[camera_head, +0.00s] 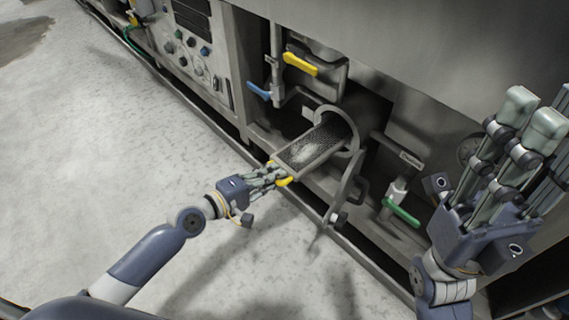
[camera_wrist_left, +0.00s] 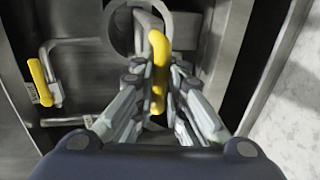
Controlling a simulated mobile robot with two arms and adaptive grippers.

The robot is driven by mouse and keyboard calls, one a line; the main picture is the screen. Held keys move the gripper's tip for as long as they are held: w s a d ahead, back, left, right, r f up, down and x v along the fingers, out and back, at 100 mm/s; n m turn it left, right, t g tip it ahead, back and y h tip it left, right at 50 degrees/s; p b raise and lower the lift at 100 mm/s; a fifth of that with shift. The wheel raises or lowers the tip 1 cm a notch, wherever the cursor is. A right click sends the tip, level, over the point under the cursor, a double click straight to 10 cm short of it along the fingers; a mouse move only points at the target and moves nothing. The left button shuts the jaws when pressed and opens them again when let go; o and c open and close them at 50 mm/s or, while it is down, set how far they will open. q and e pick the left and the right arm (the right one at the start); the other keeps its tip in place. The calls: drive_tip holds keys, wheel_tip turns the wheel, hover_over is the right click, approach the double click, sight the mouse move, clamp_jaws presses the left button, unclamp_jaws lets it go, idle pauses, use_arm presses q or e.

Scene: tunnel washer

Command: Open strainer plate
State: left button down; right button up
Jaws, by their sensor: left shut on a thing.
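The strainer plate (camera_head: 310,147) is a dark perforated sheet in a metal frame, slid partly out of a round housing low on the machine. It slants down toward the floor. A yellow handle (camera_head: 284,181) is at its outer end. My left gripper (camera_head: 276,174) is shut on this handle. In the left wrist view the yellow handle (camera_wrist_left: 158,65) stands between the left gripper's fingers (camera_wrist_left: 157,100). My right gripper (camera_head: 540,115) is raised at the right, apart from the machine parts; it looks open and empty, with some fingers cut off by the picture edge.
A round flap (camera_head: 346,187) hangs beside the housing's opening. Yellow (camera_head: 300,64), blue (camera_head: 259,90) and green (camera_head: 401,211) valve levers stick out nearby. A control panel (camera_head: 200,45) is at the upper left. The pale floor (camera_head: 90,150) at the left is clear.

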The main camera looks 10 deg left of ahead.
use_arm(q)
drive_tip(key=shift+s+a, duration=0.25)
drive_tip(key=shift+s, duration=0.1)
drive_tip(key=c, duration=1.6)
unclamp_jaws()
drive_tip(key=shift+c, duration=0.2)
drive_tip(key=v, duration=1.2)
drive_tip(key=shift+f, duration=0.1)
